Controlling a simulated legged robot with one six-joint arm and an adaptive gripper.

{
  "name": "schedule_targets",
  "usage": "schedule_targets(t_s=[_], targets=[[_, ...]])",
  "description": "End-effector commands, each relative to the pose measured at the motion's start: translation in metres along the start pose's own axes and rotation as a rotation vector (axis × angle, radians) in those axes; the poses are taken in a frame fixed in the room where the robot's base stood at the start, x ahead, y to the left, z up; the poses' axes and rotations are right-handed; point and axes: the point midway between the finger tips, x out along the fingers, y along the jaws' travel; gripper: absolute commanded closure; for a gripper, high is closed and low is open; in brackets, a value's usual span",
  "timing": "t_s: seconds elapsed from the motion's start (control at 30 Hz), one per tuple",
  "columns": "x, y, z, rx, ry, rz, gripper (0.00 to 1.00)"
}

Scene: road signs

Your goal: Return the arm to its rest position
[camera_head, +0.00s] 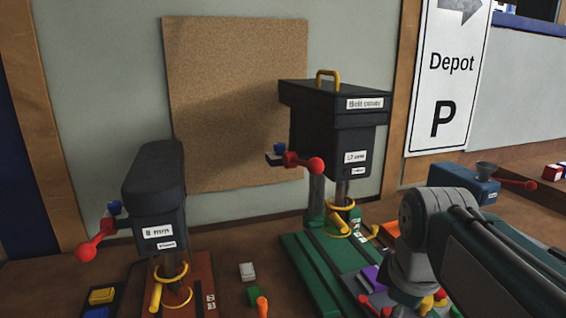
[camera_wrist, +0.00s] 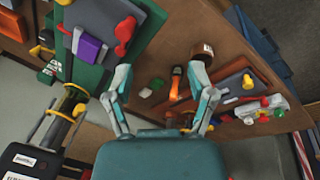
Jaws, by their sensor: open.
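My arm (camera_head: 432,232) reaches in from the right edge of the head view, bent down in front of the green machine base. In the wrist view my gripper (camera_wrist: 161,72) is open, its two teal-and-grey fingers spread apart with nothing held between them. Beyond the fingers lies a wooden bench top (camera_wrist: 225,60) with small parts on it. An orange-handled item (camera_wrist: 177,82) shows in the gap between the fingers. The fingers are not clearly visible in the head view.
A tall black drill press (camera_head: 335,115) stands on a green base (camera_head: 308,272), left of my arm. A smaller black press (camera_head: 155,190) stands further left. A blue vise-like tool (camera_head: 463,186) is behind my arm.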

Motion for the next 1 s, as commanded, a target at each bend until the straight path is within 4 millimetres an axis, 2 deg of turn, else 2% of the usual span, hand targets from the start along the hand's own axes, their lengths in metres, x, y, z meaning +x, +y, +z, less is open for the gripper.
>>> schedule_targets(t_s=[0.03, 0.3, 0.5, 0.67, 1.0], targets=[[0.003, -0.011, 0.004, 0.085, 0.017, 0.022, 0.29], [0.028, -0.058, 0.021, 0.613, 0.141, 0.103, 0.29], [0.046, -0.081, 0.031, 0.900, 0.228, 0.116, 0.29], [0.051, -0.086, 0.033, 0.973, 0.251, 0.115, 0.29], [0.050, -0.085, 0.033, 0.973, 0.250, 0.115, 0.29]])
